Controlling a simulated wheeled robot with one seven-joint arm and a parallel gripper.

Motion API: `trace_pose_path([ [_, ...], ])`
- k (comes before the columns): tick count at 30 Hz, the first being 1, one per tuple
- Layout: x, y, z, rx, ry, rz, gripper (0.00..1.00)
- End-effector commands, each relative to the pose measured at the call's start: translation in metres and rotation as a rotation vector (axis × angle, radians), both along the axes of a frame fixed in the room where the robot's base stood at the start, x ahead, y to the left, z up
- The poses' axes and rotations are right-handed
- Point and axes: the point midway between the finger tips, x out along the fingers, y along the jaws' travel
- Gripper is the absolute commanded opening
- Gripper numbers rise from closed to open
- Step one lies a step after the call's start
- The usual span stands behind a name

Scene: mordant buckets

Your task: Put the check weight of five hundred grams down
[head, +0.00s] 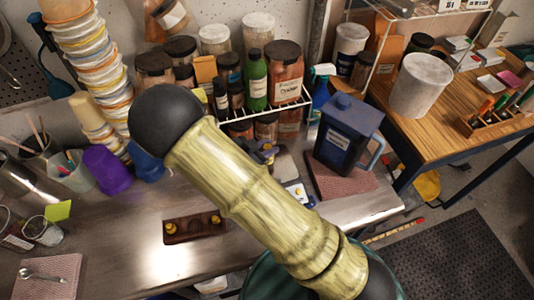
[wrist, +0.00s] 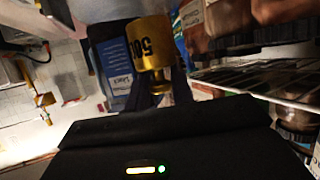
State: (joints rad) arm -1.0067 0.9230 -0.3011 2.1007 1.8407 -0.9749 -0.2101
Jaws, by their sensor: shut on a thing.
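The brass check weight (wrist: 150,45), marked with a partly visible 500 that reads upside down, is in the wrist view. My gripper (wrist: 158,84) is shut on its narrow knob, with dark fingers on both sides. In the head view my gripper (head: 264,153) shows small and dark beside my arm, above the steel bench, and the arm hides part of it. A dark wooden weight block (head: 193,237) lies on the bench with small brass weights at its left and right ends. The wrist view does not show what is directly below the weight.
A white-panelled device (head: 298,193) lies right of my arm, partly hidden. A blue jug (head: 349,132) stands on a reddish cloth (head: 325,185). A wire rack (head: 284,108) of jars and bottles stands behind my gripper. Purple cups (head: 108,170) stand at left. Bare steel surrounds the block.

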Motion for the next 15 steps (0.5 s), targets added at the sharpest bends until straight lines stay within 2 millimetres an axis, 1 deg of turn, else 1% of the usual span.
trace_pose_path([
  [6,0.0,0.0,-0.024,-0.005,0.001,0.002,0.0],
  [9,0.0,0.0,-0.032,-0.003,0.0,0.001,0.0],
  [15,0.0,0.0,-0.033,-0.001,-0.001,0.0,0.0],
])
